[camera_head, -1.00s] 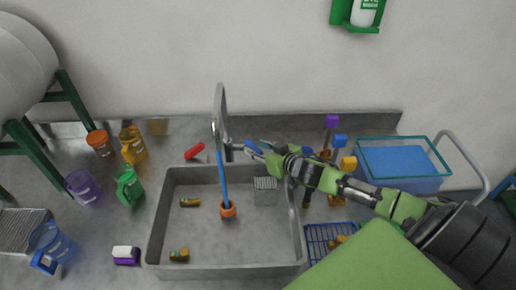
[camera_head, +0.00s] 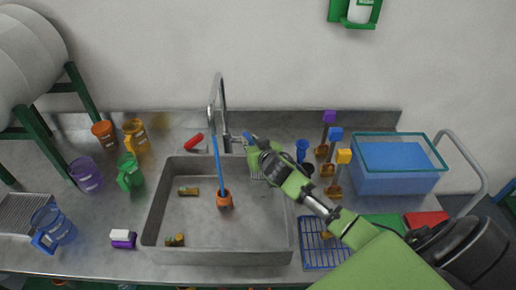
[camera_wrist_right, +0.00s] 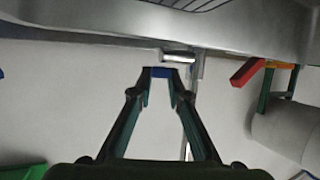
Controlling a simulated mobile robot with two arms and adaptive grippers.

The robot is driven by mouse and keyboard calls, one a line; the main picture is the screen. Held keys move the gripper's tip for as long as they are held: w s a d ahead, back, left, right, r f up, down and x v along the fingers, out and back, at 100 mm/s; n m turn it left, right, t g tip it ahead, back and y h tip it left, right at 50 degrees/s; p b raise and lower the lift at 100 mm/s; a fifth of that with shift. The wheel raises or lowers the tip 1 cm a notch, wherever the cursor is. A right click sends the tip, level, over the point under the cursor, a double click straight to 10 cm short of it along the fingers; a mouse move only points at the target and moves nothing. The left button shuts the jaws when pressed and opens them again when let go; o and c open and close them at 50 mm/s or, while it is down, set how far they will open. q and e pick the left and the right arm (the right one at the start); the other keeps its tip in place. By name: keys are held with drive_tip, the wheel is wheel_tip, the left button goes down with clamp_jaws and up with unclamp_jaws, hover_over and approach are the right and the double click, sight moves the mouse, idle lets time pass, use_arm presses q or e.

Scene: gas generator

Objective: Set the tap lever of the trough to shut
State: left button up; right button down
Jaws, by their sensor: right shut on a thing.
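The trough (camera_head: 165,215) is a grey metal sink in the bench. Its tap (camera_head: 222,100) is a tall curved metal spout at the trough's back edge. The tap lever (camera_head: 248,136) has a blue end, to the right of the tap's foot. My right gripper (camera_head: 254,142) is at the lever, its fingers partly hiding it. In the right wrist view the gripper (camera_wrist_right: 160,74) has its fingertips closed on the blue lever end (camera_wrist_right: 160,72), beside the tap's metal body (camera_wrist_right: 178,57). My left gripper is not in view.
A red object (camera_head: 194,142) lies left of the tap. Scoops (camera_head: 335,155), a blue rack (camera_head: 322,250) and a blue tub (camera_head: 395,170) are right; jugs (camera_head: 128,172) are left.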

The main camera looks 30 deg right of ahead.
drive_tip(key=shift+a+f+m+h, duration=0.2)
drive_tip(key=shift+a+m+h, duration=0.2)
drive_tip(key=shift+m, duration=0.1)
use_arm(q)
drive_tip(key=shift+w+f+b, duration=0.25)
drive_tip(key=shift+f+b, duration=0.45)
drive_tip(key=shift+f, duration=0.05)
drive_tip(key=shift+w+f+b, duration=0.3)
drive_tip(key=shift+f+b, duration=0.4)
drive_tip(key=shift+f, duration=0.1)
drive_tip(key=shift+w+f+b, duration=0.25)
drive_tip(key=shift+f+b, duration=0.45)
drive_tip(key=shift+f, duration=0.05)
use_arm(e)
drive_tip(key=shift+w+a+r+m+g+h, duration=0.1)
drive_tip(key=shift+a+m+g+h, duration=0.1)
drive_tip(key=shift+m+g+h, duration=0.3)
drive_tip(key=shift+w+a+r+m+g+h, duration=0.1)
drive_tip(key=shift+w+a+m+g+h, duration=0.1)
drive_tip(key=shift+m+h, duration=0.45)
drive_tip(key=shift+w+a+m+g+h, duration=0.1)
drive_tip(key=shift+a+m+g+h, duration=0.15)
drive_tip(key=shift+m+h, duration=0.3)
drive_tip(key=c, duration=1.9)
unclamp_jaws()
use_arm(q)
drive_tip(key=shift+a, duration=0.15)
